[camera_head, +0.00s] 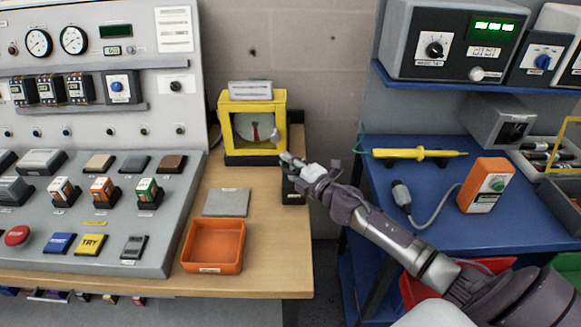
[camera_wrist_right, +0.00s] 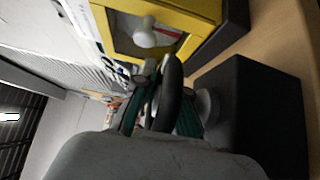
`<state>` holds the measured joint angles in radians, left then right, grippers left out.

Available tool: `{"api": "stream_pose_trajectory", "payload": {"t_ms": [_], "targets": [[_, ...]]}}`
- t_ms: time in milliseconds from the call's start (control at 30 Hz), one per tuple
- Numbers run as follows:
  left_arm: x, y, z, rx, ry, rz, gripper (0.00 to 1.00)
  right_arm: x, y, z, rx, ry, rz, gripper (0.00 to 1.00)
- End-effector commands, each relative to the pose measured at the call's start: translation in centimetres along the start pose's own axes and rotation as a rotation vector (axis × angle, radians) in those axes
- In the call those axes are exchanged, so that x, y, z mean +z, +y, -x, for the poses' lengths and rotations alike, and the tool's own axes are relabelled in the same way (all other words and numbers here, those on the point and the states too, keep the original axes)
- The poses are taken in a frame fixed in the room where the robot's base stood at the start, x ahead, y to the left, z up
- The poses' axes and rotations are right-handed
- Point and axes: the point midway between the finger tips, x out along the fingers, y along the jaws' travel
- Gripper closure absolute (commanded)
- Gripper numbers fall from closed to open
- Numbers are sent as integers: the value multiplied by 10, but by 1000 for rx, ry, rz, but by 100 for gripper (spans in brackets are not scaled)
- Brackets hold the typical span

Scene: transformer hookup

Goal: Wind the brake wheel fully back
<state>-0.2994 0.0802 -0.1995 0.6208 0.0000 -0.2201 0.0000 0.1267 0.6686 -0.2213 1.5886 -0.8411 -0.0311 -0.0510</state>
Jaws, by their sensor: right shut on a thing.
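The brake wheel shows in the right wrist view as a dark rounded rim (camera_wrist_right: 172,88) beside a black box (camera_wrist_right: 252,112). The box also shows in the head view (camera_head: 294,190), at the right edge of the wooden bench, partly behind my gripper. My right gripper (camera_head: 289,160) is at the wheel, above the box. In the wrist view its fingers (camera_wrist_right: 160,108) are closed around the rim. Most of the wheel is hidden by the gripper, and its turn angle cannot be read. My left gripper is not in view.
A yellow-framed dial box (camera_head: 225,130) with a white knob stands just behind the gripper. An orange tray (camera_head: 214,262) and a grey plate (camera_head: 228,202) lie on the bench. A blue bench (camera_head: 385,180) with a yellow probe (camera_head: 415,153) and an orange device (camera_head: 486,184) is to the right.

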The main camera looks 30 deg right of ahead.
Motion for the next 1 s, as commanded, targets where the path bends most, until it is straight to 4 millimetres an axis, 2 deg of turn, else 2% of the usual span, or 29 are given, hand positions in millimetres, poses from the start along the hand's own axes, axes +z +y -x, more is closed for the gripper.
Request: {"api": "stream_pose_trajectory", "payload": {"t_ms": [33, 400, 700, 1000], "targets": [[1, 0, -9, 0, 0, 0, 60, 1, -5, 0, -2, 42, 5, 100], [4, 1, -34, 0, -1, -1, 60, -6, -4, 1, -2, 308, 3, 100], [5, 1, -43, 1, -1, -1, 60, -10, -2, 2, -2, 409, 3, 100], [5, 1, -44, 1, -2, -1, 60, -10, -1, 2, -2, 427, 1, 100]]}}
